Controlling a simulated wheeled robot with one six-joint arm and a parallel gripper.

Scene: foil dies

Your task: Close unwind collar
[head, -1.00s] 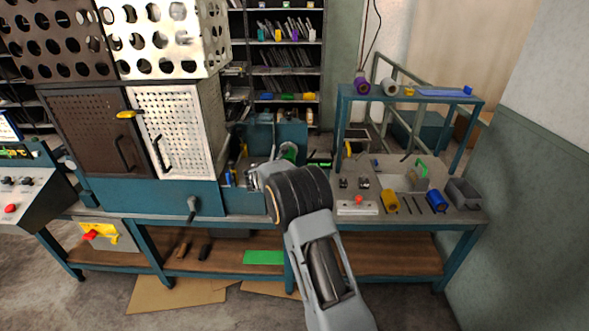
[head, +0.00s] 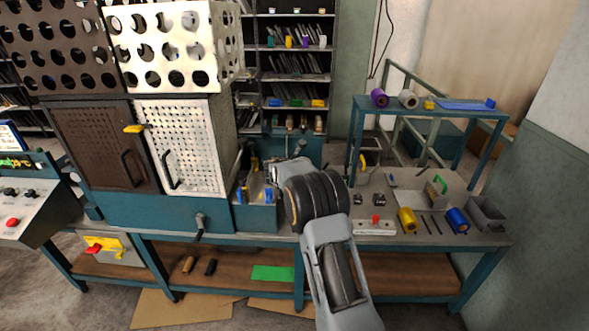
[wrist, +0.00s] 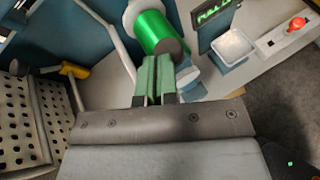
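In the wrist view a shiny green foil roll (wrist: 153,32) sits on a spindle just beyond my gripper. A dull grey round piece (wrist: 172,48) is at its near end; I cannot tell for sure whether this is the unwind collar, or whether it is open. My gripper (wrist: 156,62) has its two green fingers side by side with only a thin gap, nothing visible between them. The fingertips are close to the roll's near end; contact cannot be told. In the head view my arm hides the gripper and the roll.
A perforated white door (head: 182,146) with a yellow catch (head: 134,129) stands left of my arm. A crank (head: 199,226) sticks out below it.

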